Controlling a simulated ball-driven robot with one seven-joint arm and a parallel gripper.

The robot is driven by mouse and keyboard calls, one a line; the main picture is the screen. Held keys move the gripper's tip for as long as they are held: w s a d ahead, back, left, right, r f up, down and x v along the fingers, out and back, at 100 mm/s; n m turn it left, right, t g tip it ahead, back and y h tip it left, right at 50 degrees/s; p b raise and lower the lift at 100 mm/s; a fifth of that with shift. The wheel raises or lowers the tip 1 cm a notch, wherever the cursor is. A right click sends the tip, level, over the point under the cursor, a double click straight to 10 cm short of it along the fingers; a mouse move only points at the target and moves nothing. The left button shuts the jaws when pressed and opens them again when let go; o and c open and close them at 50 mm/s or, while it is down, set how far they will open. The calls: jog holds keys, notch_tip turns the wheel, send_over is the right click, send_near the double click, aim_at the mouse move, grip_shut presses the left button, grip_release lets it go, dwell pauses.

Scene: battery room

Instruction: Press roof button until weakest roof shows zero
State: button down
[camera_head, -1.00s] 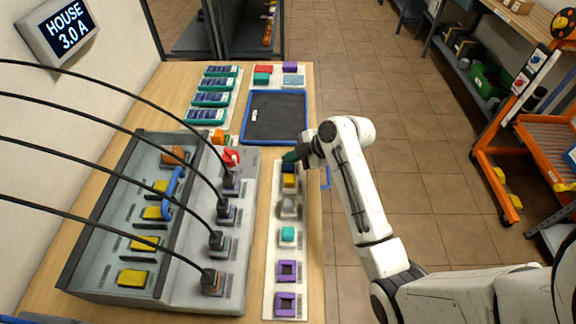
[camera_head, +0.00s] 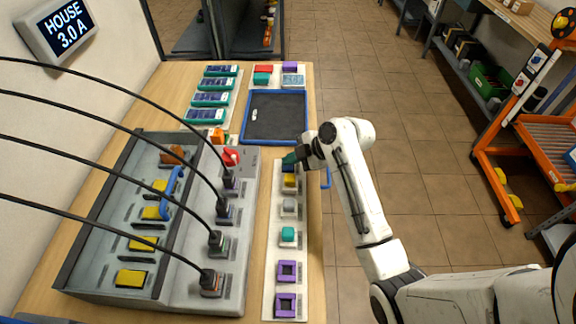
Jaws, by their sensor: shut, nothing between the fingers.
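The wall display (camera_head: 62,28) at the upper left reads HOUSE 3.0 A. Several teal-framed panels (camera_head: 211,99) with dark blue cells stand in a column at the back of the bench; any figures on them are too small to read. A pale strip (camera_head: 268,245) of coloured blocks runs along the bench's right side. My gripper (camera_head: 291,159) is shut and empty at the strip's far end, with a small teal piece at its tip. Its fingertips are partly hidden, and I cannot tell whether they touch anything. I cannot identify which block or knob is the roof button.
A grey case (camera_head: 150,283) with yellow blocks, a blue handle (camera_head: 172,193) and black cables fills the bench's left. A red knob (camera_head: 231,157) sits near its far corner. A blue-rimmed tray (camera_head: 275,117) lies beyond my gripper. An orange cart (camera_head: 545,130) stands right; the floor between is clear.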

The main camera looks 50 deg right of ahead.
aim_at(291, 167)
jog(key=shift+f+b, duration=0.3)
jog(key=shift+f, duration=0.1)
dwell(0.3)
jog(key=shift+r, duration=0.2)
jog(key=shift+r+p, duration=0.6)
jog(key=shift+r, duration=0.05)
jog(key=shift+r+p, duration=1.9)
jog(key=shift+r, duration=0.65)
jog(key=shift+f, duration=0.1)
